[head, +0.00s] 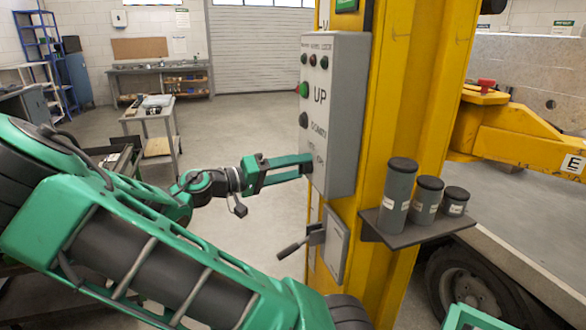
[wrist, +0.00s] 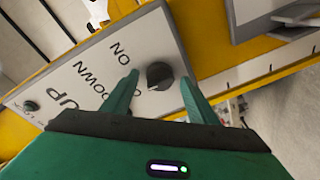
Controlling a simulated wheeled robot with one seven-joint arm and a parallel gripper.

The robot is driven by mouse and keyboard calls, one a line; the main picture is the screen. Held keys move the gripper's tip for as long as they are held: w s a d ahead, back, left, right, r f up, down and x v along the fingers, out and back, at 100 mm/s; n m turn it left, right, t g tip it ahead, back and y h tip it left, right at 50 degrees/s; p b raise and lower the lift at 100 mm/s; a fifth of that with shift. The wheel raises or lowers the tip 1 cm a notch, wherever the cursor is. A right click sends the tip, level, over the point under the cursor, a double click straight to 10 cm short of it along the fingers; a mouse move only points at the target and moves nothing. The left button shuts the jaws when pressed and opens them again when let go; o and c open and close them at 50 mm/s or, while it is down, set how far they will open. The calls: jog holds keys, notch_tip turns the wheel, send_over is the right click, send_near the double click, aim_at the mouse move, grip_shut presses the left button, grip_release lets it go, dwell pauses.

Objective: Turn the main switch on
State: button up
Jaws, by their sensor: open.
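A grey control box (head: 338,110) is fixed to a yellow column, with buttons and the labels UP and DOWN on its face. Near its lower end is a black rotary knob (wrist: 159,75) beside the label ON in the wrist view. My gripper (head: 306,164) is at the lower part of the box face. In the wrist view my gripper (wrist: 159,80) is open, with one finger on each side of the knob; contact cannot be told. The knob is hidden by my gripper in the head view. A smaller grey box (head: 333,247) with a lever handle (head: 292,248) sits below.
A shelf (head: 420,230) with three grey canisters (head: 398,196) sticks out right of the column. A yellow frame (head: 520,130) and a wheel (head: 465,285) are at the right. A trolley (head: 150,120) stands behind at the left. The floor between is open.

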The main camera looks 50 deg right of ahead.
jog(key=shift+d, duration=0.1)
jog(key=c, duration=1)
jog(key=shift+s+d, duration=0.1)
jog(key=shift+f+m, duration=0.1)
jog(key=shift+m, duration=0.3)
jog(key=m, duration=0.5)
jog(key=m+g, duration=0.1)
jog(key=m, duration=0.5)
jog(key=shift+f+m+h, duration=0.1)
jog(key=shift+m+h, duration=0.2)
jog(key=shift+h, duration=0.1)
jog(key=shift+m+g, duration=0.3)
jog(key=shift+g, duration=0.1)
